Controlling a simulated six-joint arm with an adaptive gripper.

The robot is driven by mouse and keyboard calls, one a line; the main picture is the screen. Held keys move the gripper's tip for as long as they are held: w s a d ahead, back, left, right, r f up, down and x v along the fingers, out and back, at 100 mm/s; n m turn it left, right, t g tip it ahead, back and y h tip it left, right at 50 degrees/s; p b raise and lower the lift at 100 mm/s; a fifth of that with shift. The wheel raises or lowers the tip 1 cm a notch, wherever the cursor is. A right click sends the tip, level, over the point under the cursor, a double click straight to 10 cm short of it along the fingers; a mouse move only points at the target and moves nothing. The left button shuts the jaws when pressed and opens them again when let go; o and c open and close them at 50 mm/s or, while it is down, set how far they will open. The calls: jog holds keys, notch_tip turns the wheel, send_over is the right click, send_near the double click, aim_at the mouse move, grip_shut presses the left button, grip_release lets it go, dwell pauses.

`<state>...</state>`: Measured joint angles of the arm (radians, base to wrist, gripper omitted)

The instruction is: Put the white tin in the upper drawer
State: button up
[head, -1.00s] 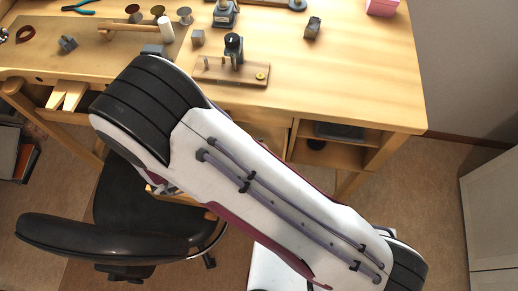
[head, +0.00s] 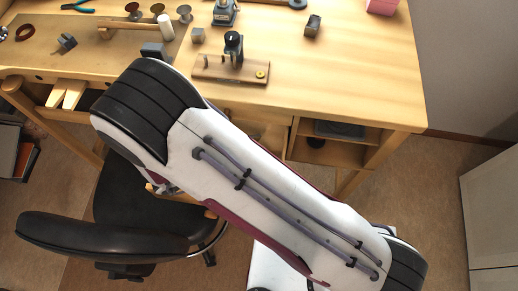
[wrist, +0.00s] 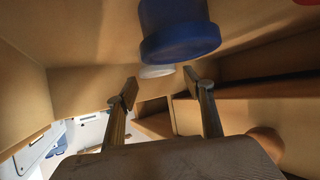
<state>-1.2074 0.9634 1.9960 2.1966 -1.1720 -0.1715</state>
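My gripper (wrist: 159,88) shows in the wrist view with its two fingers apart and nothing between them. Beyond the fingertips is a pale round piece (wrist: 157,71), partly hidden by a blue cylinder (wrist: 180,38) at the top edge. I cannot tell whether the pale piece is the white tin. Wooden walls and boards surround the gripper, and I cannot tell which belong to the upper drawer. In the head view my arm hides my gripper and much of the bench front (head: 258,132).
Open shelves (head: 350,154) are at the bench's right. A black chair (head: 110,232) stands in front.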

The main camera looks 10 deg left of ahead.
jog(key=shift+r, duration=0.2)
jog(key=shift+r, duration=0.45)
jog(key=v, duration=1.2)
jog(key=shift+a, duration=0.1)
jog(key=shift+f, duration=0.1)
